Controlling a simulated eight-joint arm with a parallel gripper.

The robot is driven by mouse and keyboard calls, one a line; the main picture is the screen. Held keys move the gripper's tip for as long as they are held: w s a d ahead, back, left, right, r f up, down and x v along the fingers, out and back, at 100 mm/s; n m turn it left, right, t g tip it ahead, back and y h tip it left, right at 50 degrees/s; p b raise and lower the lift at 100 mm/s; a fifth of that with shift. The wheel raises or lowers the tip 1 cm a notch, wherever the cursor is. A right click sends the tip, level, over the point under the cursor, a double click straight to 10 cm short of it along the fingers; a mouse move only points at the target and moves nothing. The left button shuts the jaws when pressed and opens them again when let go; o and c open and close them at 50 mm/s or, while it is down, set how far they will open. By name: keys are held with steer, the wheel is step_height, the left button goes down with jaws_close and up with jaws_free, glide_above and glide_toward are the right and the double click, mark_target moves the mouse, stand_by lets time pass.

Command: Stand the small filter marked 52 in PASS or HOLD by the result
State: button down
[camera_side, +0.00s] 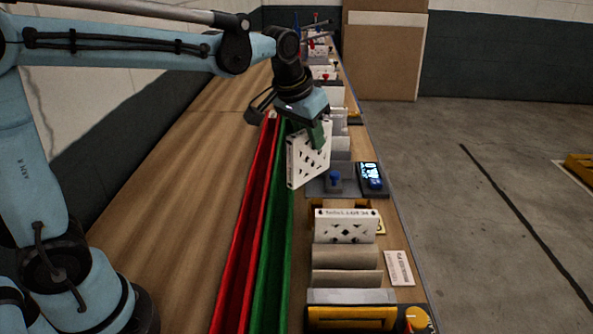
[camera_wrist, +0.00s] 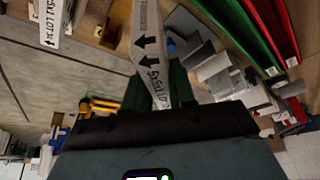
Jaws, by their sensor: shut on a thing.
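My gripper (camera_side: 318,130) is shut on a white filter (camera_side: 307,160) with diamond-shaped cut-outs. It holds the filter, slightly tilted, above the bench by the green channel. In the wrist view the held filter (camera_wrist: 146,42) shows its edge with black arrows and printing; I cannot make out a 52. A second white filter (camera_side: 345,228) stands upright in a holder nearer the side camera. A long red channel (camera_side: 240,240) and a green channel (camera_side: 272,240) run side by side along the bench. I cannot read PASS or HOLD on either.
A grey fixture with a blue knob (camera_side: 335,182) and a lit display unit (camera_side: 370,177) is just beyond the held filter's right side. Brown blocks (camera_side: 346,257), a small card (camera_side: 398,268) and a yellow-black device (camera_side: 365,318) are in front. The bench left of the channels is bare.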

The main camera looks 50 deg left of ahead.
steer(key=s+a+n+g+y, duration=0.1)
steer(key=s+a+n+y, duration=0.2)
steer(key=a+n, duration=0.4)
step_height(320, 180, down, 11)
steer(key=d+n, duration=0.1)
steer(key=shift+r+n, duration=0.2)
steer(key=shift+n, duration=0.1)
steer(key=c, duration=0.9)
jaws_free()
steer(key=shift+f, duration=0.1)
steer(key=shift+c, duration=0.2)
